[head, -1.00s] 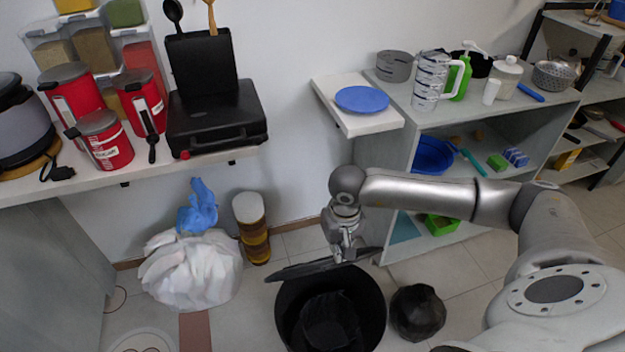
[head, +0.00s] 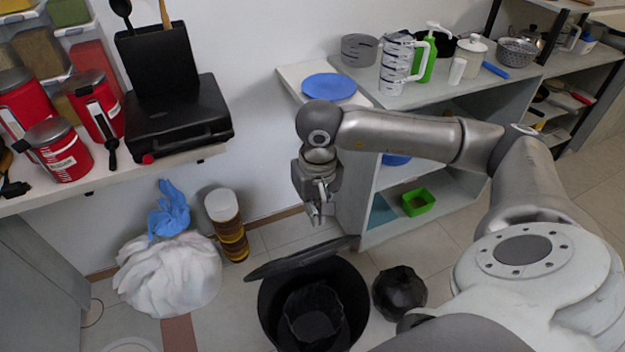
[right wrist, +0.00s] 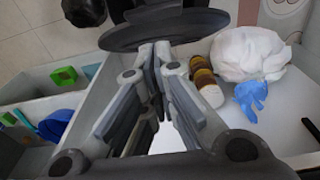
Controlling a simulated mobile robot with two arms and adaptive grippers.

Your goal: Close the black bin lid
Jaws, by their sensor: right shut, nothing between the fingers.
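The black bin (head: 350,280) stands open on the floor, and a dark bag or inner container shows inside it. Its black lid (head: 300,258) is tilted up along the bin's back edge. The lid also shows in the right wrist view (right wrist: 190,27), just beyond my fingertips. My right gripper (head: 316,217) is shut and empty, pointing down above and behind the lid, apart from it in the head view. It also shows in the right wrist view (right wrist: 155,55). My left gripper is not in view.
A black bag (head: 400,292) sits right of the bin. The grey shelf unit (head: 372,190) is close to my right gripper.

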